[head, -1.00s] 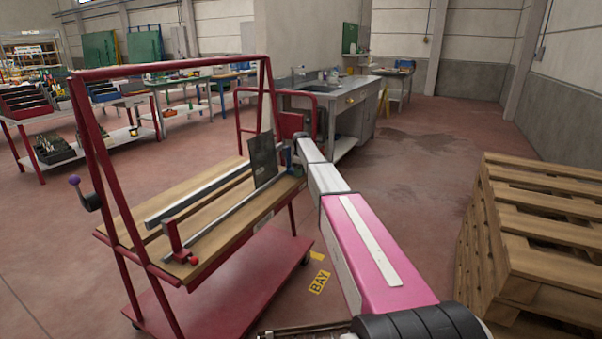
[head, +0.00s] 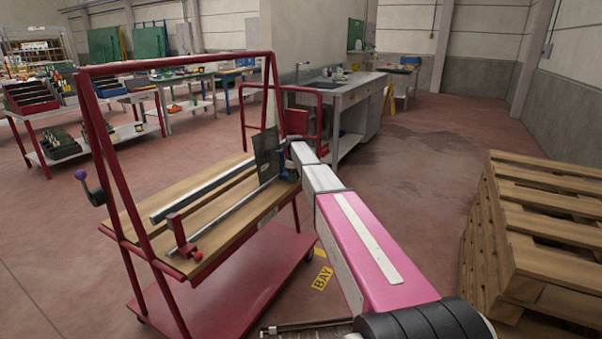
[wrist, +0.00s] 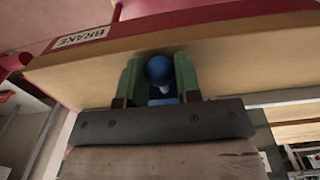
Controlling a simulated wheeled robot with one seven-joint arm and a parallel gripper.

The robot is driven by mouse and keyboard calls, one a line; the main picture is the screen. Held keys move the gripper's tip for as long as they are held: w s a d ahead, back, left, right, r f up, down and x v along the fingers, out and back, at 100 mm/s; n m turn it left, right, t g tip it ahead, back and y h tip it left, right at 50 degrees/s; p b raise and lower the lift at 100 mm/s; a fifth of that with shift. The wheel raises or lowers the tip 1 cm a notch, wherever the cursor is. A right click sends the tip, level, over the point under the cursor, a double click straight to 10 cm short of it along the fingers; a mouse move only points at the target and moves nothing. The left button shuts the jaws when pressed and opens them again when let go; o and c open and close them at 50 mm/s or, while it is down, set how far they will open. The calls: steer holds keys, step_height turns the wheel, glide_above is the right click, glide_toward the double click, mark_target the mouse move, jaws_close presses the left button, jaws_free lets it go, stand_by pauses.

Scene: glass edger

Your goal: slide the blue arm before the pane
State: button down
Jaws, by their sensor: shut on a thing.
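A dark glass pane (head: 266,155) stands upright near the right end of the red cart's wooden deck (head: 225,228). The blue arm's round blue knob (wrist: 160,70) sits between the green fingers of my gripper (wrist: 158,78) in the wrist view, at the edge of the wood. The fingers are shut on it. In the head view my arm reaches to the pane's right side, and the blue arm is mostly hidden there. A red arm with a red knob (head: 198,255) stands at the deck's left end, its bar (head: 215,190) running toward the pane.
A pale rail (head: 200,195) lies along the deck. A BRAKE label (wrist: 82,37) is on the cart's edge. Wooden pallets (head: 535,230) are stacked at the right. A sink bench (head: 350,95) stands behind the cart. The floor between bench and pallets is clear.

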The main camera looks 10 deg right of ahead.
mark_target(289, 186)
steer(key=s+a, duration=0.1)
steer(key=s, duration=0.1)
steer(key=s+a, duration=0.2)
steer(key=shift+s+a, duration=0.1)
steer(key=shift+s, duration=0.1)
steer(key=c, duration=0.8)
jaws_free()
step_height(289, 186, up, 11)
steer(key=shift+f, duration=0.1)
